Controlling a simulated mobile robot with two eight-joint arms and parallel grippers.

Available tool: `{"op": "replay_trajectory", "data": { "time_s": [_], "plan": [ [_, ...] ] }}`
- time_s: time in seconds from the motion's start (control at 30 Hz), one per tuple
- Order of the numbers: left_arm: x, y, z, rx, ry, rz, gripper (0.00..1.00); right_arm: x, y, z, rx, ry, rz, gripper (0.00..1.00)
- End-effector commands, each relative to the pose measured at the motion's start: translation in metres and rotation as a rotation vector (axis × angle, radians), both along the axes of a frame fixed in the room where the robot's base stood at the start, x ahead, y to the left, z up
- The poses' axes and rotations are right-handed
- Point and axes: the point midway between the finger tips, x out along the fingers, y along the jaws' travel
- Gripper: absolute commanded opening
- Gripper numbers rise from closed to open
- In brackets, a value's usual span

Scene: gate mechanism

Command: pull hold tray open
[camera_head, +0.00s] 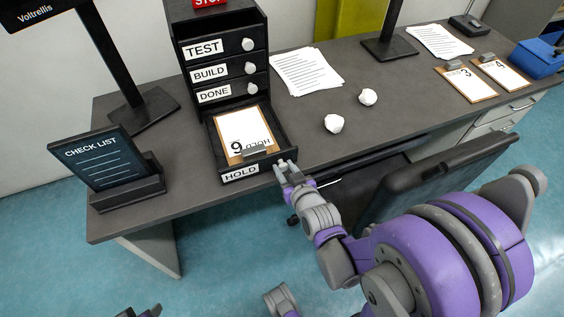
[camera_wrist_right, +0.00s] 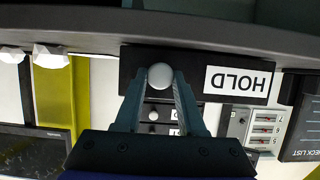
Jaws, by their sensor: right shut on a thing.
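The black hold tray (camera_head: 279,134) is the lowest of the stacked organizer and sticks out toward me, with its HOLD label on the front. A clipboard (camera_head: 240,130) marked 6 lies in it. My right gripper (camera_head: 286,168) is at the right end of the tray's front. In the right wrist view its fingers are shut on the round white knob (camera_wrist_right: 160,75), beside the upside-down HOLD label (camera_wrist_right: 238,82). Small dark parts at the bottom left edge of the head view may be my left gripper; their state is unclear.
The TEST, BUILD and DONE drawers (camera_head: 221,71) above are shut. A checklist stand (camera_head: 108,165) is left of the tray. Papers (camera_head: 306,70) and two crumpled balls (camera_head: 334,123) lie to the right. A dark chair (camera_head: 440,170) stands by the desk, near my right arm.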

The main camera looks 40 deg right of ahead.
Motion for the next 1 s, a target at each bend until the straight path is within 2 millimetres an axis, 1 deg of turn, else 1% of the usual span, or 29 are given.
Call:
{"op": "replay_trajectory", "data": {
  "time_s": [0.03,0.33,0.37,0.5,0.53,1.0],
  "plan": [
    [0.0000,0.0000,0.0000,0.000,0.000,0.000,0.50,-0.0030,0.0006,-0.0003,0.000,0.001,0.000,0.00],
    [0.0000,0.0000,0.0000,0.000,0.000,0.000,0.50,-0.0045,0.0012,-0.0010,0.000,0.004,0.000,0.00],
    [0.0000,0.0000,0.0000,0.000,0.000,0.000,0.50,-0.0045,0.0012,-0.0011,0.000,0.005,0.000,0.41],
    [0.0000,0.0000,0.0000,0.000,0.000,0.000,0.50,-0.0041,0.0012,-0.0011,0.001,0.005,0.001,0.66],
    [0.0000,0.0000,0.0000,0.000,0.000,0.000,0.50,-0.0038,0.0011,-0.0010,0.000,0.004,0.001,0.69],
    [0.0000,0.0000,0.0024,0.000,-0.001,0.000,0.50,-0.0023,0.0011,0.0020,0.000,0.002,0.001,0.69]
  ]
}}
